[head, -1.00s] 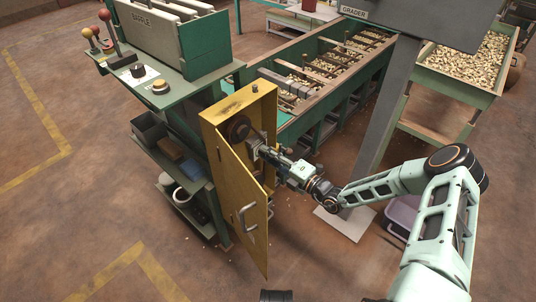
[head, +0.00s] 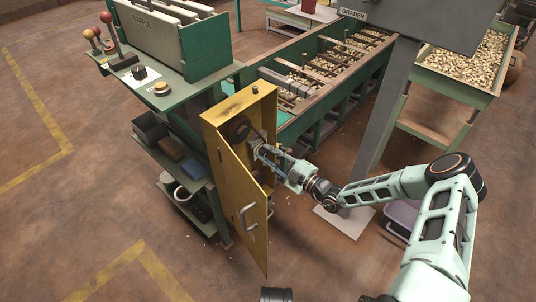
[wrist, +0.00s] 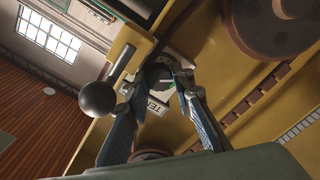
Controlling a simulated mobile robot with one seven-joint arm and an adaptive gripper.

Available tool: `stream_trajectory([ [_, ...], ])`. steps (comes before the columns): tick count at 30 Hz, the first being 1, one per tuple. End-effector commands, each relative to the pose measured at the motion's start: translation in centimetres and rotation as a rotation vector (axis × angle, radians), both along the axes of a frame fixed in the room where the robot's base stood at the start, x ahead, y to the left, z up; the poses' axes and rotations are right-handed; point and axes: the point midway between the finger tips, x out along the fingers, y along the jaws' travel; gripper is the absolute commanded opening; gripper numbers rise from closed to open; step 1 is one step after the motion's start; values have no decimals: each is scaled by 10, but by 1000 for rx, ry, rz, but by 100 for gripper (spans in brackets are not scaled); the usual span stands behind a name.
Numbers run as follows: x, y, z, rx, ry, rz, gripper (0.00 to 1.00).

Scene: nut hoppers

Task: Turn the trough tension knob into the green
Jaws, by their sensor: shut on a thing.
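The yellow cabinet (head: 222,108) stands with its door (head: 238,205) swung open toward the viewer. My gripper (head: 262,152) reaches into it from the right. In the wrist view my gripper (wrist: 158,82) has its two fingers closed on either side of a small dark knob (wrist: 157,74). A pale label plate (wrist: 155,104) with the letters "TE" shows beside the knob, partly behind the fingers. A small patch of green (wrist: 168,86) shows between the fingers. The knob's pointer and most of the scale are hidden, so its setting cannot be read.
In the wrist view a dark ball-ended lever (wrist: 98,98) stands close to the left finger. A large brown wheel (wrist: 275,25) is at upper right. The green control stand (head: 195,80) is left of the cabinet; the grey grader post (head: 385,120) is right of my gripper.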

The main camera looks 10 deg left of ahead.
Motion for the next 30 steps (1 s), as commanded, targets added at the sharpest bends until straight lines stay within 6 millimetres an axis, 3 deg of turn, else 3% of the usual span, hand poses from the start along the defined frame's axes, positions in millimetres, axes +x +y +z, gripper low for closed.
stream_trajectory([
  [20,0,-1,-1,35,53,0,0],
  [21,0,-1,-1,35,53,0,24],
  [25,0,0,-1,35,53,0,39],
  [30,0,-1,0,35,52,-1,40],
])
